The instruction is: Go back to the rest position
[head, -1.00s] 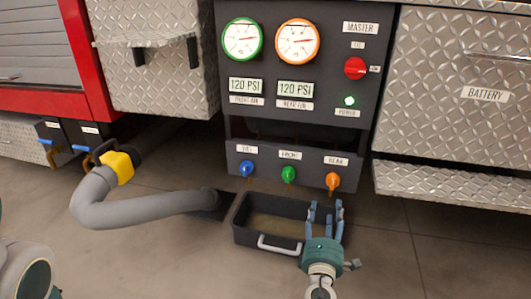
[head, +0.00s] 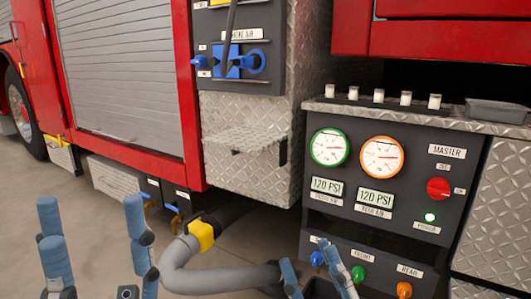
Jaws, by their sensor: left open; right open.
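My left gripper (head: 97,232) is at the lower left of the head view, with its blue fingers spread upward and nothing between them. My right gripper (head: 314,268) is at the bottom, in front of the lower part of the pump panel (head: 335,225). Its blue fingers are apart and I see nothing held; its palm is below the frame. I cannot tell if its fingers touch anything. The panel has a green-rimmed gauge (head: 329,147) and an orange-rimmed gauge (head: 381,156), with both displays reading 120 PSI. The green power light (head: 430,217) is lit beside the red master switch (head: 438,188).
A grey hose (head: 180,278) with a yellow coupling (head: 202,235) runs along the floor between my grippers. Blue, green (head: 358,274) and orange (head: 404,289) knobs line the lower panel. A diamond-plate step (head: 243,138) juts out above the hose. Open floor lies at left.

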